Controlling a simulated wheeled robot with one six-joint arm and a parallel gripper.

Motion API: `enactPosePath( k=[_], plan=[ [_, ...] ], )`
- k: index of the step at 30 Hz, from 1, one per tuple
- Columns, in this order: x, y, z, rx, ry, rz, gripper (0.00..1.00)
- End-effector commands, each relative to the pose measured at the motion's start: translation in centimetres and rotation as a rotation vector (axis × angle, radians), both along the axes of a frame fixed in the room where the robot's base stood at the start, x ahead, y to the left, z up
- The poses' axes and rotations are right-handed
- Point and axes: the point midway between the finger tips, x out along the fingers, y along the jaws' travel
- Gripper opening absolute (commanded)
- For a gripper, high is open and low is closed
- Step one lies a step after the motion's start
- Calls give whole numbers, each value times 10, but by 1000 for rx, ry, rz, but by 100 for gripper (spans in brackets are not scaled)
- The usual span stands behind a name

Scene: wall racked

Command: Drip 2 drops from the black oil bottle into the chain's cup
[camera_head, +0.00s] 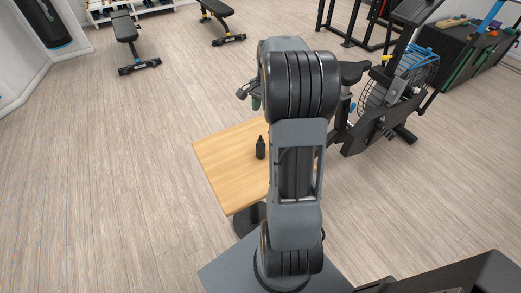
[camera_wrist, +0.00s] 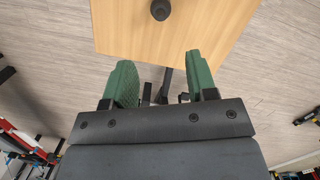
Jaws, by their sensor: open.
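The black oil bottle (camera_head: 260,148) stands upright on a wooden table (camera_head: 218,160) in the head view, just left of my arm. In the wrist view the bottle (camera_wrist: 160,10) shows from above, cut by the top edge, on the table (camera_wrist: 120,30). My gripper (camera_wrist: 160,80) is open and empty, its two green fingers apart, with the bottle beyond the fingertips. In the head view a little of my gripper (camera_head: 256,103) shows left of my arm; the rest is hidden behind it. I cannot make out the chain's cup in either view.
An exercise bike (camera_head: 385,100) with a caged fan wheel stands right of the table. Benches (camera_head: 125,35) stand at the back left and a black rack (camera_head: 465,55) at the back right. The floor (camera_head: 100,180) left of the table is clear. My arm hides the table's right part.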

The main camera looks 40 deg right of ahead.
Motion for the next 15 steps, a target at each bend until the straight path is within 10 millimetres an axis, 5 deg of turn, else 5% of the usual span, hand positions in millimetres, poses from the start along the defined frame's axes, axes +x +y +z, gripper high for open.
enactPosePath(
  k=[15],
  plan=[
    [-2,8,-78,7,9,-19,52]
  ],
)
